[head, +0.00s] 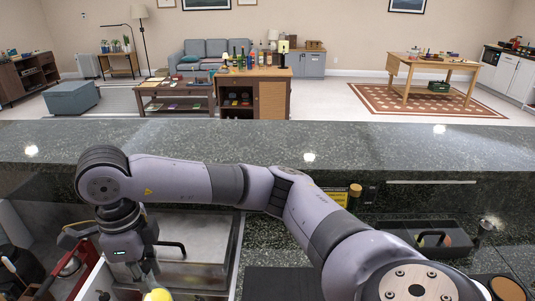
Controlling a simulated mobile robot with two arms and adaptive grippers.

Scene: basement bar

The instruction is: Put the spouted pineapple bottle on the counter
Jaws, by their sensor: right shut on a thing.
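My right arm crosses the view from the lower right, and its gripper (145,275) points down at the lower left. It is shut on a yellow thing (158,295), of which only the rounded top shows at the bottom edge. This may be the spouted pineapple bottle, but the spout and body are out of view. The dark green granite counter (300,140) runs across the view beyond my arm. My left gripper is not in view.
A steel lid with a black handle (172,247) is beside the gripper. A red-and-silver item (68,268) is at the far left. A black caddy (430,238) and a corked bottle (355,190) are to the right. The raised counter top is clear.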

